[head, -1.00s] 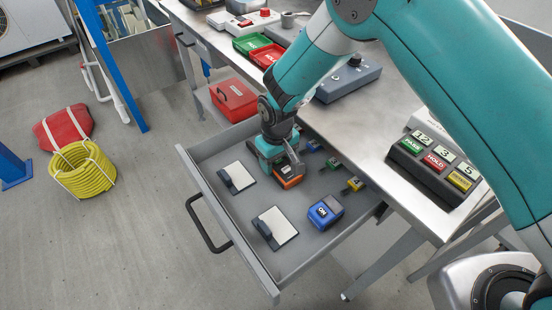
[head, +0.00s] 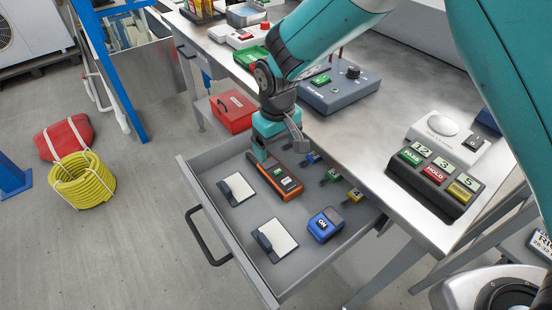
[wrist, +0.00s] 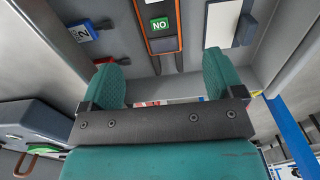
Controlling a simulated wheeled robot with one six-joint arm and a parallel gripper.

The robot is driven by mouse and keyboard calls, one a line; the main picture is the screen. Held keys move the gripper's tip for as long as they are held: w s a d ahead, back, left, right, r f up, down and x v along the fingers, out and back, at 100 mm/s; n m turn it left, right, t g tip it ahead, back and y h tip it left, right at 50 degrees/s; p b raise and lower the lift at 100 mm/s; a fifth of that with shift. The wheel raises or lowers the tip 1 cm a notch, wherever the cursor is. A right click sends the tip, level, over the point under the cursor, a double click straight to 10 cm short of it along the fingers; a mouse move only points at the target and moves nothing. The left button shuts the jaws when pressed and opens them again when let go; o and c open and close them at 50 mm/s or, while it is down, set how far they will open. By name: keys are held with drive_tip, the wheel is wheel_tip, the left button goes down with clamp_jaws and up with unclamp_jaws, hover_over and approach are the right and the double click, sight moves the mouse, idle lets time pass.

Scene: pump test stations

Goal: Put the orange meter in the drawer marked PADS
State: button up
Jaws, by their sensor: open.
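The orange meter (head: 282,182), with a dark face, lies flat in the open drawer (head: 290,215). In the wrist view the meter (wrist: 160,40) shows its green label beyond the fingers. My gripper (head: 281,146) is open and empty above the far end of the meter; its two teal fingers (wrist: 160,78) stand wide apart in the wrist view with nothing between them. I cannot read any marking on the drawer.
The drawer also holds two white pads with dark handles (head: 275,240), a blue meter (head: 325,225) and several small numbered tags (head: 333,175). The bench (head: 365,140) above carries a grey-blue box (head: 340,92) and a button panel (head: 435,177). A red box (head: 232,110) sits beyond the drawer.

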drive_tip(key=shift+r, duration=1.05)
drive_tip(key=s+d+r+y, duration=0.1)
drive_tip(key=s+d+r, duration=0.35)
drive_tip(key=r, duration=0.25)
drive_tip(key=s+d+r+y, duration=0.1)
drive_tip(key=s+d+r, duration=0.2)
drive_tip(key=s+r, duration=0.3)
drive_tip(key=s+d+r+y, duration=0.1)
drive_tip(key=s+d+r, duration=0.1)
drive_tip(key=s, duration=0.4)
drive_tip(key=s+d+r+y, duration=0.1)
drive_tip(key=s+d+r, duration=0.2)
drive_tip(key=s, duration=0.4)
drive_tip(key=shift+r, duration=0.2)
drive_tip(key=shift+s, duration=0.1)
